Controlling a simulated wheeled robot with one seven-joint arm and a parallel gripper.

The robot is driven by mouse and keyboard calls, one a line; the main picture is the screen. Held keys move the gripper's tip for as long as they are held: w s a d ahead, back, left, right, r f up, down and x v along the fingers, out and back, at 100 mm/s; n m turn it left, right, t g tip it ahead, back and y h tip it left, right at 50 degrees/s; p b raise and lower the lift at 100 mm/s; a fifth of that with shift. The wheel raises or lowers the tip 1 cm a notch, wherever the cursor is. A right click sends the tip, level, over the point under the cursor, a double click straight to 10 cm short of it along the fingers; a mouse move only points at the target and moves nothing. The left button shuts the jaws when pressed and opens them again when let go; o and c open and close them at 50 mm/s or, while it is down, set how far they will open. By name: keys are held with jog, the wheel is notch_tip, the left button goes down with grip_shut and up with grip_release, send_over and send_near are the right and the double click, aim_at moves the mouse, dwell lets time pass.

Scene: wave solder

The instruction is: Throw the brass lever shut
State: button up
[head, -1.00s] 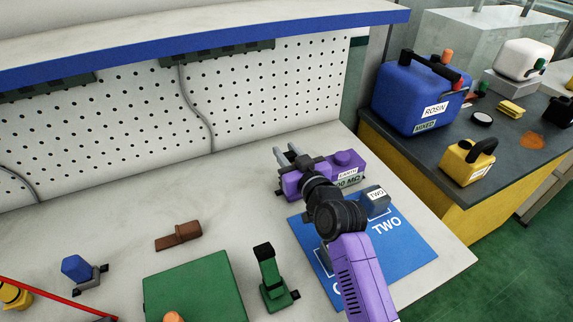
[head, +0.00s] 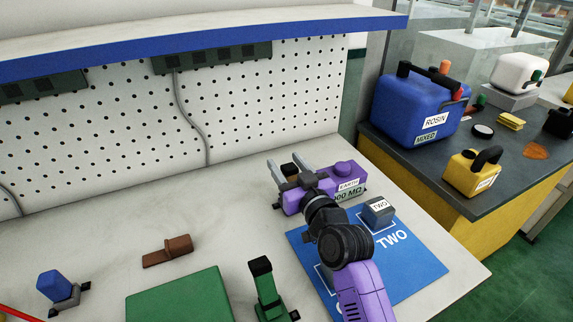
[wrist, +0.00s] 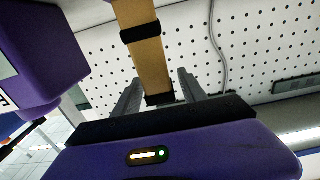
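The brass lever (wrist: 148,62) is a tan bar with a black band, running from the top of the wrist view down between my fingers. In the head view only a small dark brown part, probably of it, shows between the fingers. My gripper (head: 289,166) is open, its two grey fingers apart; in the wrist view my gripper (wrist: 159,80) has a finger on each side of the lever, with visible gaps. I cannot tell how far the lever lies in depth between them. A purple box labelled EARTH (head: 345,175) stands right beside my gripper; it fills the wrist view's left side.
A blue mat (head: 415,265) marked TWO carries a grey-blue block (head: 379,211). A green-handled piece (head: 266,285), a green plate (head: 180,298), a brown part (head: 167,251) and a blue-knobbed part (head: 58,288) lie to the left. The pegboard (head: 120,140) stands behind.

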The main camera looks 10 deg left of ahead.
jog(key=shift+r, duration=0.1)
notch_tip(320, 180, up, 20)
jog(key=p, duration=0.2)
dwell(0.4)
jog(key=shift+c, duration=0.4)
